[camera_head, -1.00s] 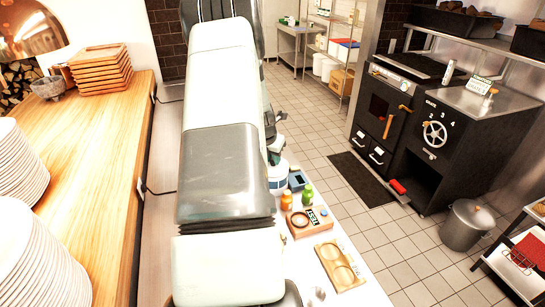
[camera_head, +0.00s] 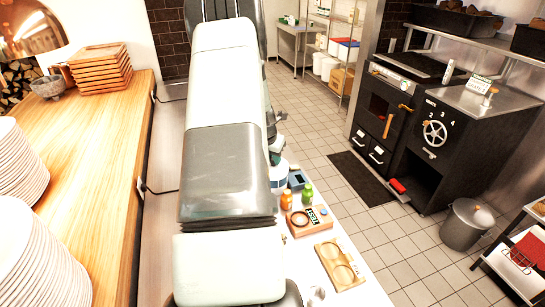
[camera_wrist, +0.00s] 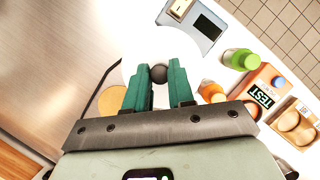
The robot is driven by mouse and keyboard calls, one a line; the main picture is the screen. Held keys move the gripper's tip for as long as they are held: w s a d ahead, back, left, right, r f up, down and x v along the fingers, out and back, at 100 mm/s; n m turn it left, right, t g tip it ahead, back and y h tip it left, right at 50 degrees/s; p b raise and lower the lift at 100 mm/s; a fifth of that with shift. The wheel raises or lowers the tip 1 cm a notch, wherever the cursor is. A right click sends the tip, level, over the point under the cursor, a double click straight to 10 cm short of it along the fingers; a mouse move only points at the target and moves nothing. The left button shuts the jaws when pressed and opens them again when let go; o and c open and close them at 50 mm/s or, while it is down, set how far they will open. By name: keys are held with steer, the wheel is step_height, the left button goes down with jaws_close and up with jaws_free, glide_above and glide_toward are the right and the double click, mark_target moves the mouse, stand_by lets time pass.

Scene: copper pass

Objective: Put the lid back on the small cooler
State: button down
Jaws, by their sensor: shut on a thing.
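In the wrist view my gripper (camera_wrist: 160,69) has its green fingers shut on the dark round knob (camera_wrist: 158,74) of the white round lid (camera_wrist: 157,45). The lid fills the area just beyond the fingertips, seen from above. The small cooler (camera_head: 279,182) shows in the head view as a white body with a blue band, partly hidden behind my arm. The lid hides the cooler in the wrist view, and I cannot tell whether the lid touches its rim.
Close by stand a blue-grey device (camera_wrist: 198,24), a green bottle (camera_wrist: 240,59), an orange bottle (camera_wrist: 212,92) and an orange box marked TEST (camera_head: 310,220). A wooden tray with round recesses (camera_head: 340,263) lies nearer. A tan disc (camera_wrist: 111,99) lies left of the fingers.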

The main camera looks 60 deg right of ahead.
steer(key=c, duration=0.9)
jaws_free()
steer(key=shift+o, duration=0.4)
steer(key=o, duration=0.4)
steer(key=shift+r, duration=3.5)
